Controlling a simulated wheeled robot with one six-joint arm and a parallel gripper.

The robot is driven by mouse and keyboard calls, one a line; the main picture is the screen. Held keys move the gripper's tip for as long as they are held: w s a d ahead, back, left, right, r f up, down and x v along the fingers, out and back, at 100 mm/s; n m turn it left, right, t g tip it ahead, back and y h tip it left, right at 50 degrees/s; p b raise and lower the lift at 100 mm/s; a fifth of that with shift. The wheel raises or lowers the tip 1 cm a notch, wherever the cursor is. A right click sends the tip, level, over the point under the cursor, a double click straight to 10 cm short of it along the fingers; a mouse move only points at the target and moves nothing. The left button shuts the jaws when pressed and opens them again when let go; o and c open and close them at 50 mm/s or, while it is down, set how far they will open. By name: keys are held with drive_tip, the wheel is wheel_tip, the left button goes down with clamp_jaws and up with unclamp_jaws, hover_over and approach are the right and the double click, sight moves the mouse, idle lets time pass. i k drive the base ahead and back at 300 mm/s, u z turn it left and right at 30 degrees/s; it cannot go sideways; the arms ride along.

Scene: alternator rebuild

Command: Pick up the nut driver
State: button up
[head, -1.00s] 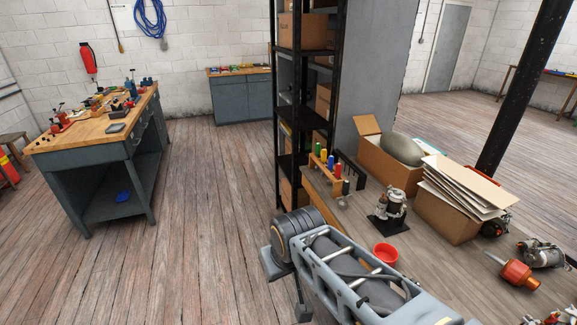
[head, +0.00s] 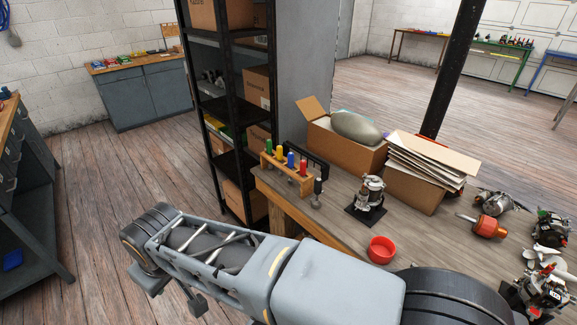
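A wooden rack (head: 285,175) stands on the near left end of the workbench. It holds several upright tools with green, yellow, blue and red handles, and a dark-handled tool (head: 317,190) stands at its right end. They look like drivers, but their tips are too small to tell which is the nut driver. My arm crosses the foreground to the left, below the rack and apart from it. Grey and dark parts at the arm's far end (head: 175,290) hang over the floor. The fingers cannot be made out clearly, and nothing is visibly held.
The workbench (head: 340,225) also carries a red bowl (head: 381,250), a metal assembly (head: 369,195), an open carton (head: 345,150), a box of cardboard sheets (head: 415,185) and several alternator parts at right. A black shelf unit (head: 235,110) stands behind the rack. Floor at left is open.

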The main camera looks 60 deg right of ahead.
sight(303, 162)
drive_tip(key=z, duration=0.4)
drive_tip(key=i, duration=0.75)
drive_tip(key=z, duration=1.25)
drive_tip(key=i, duration=0.5)
drive_tip(key=z, duration=0.5)
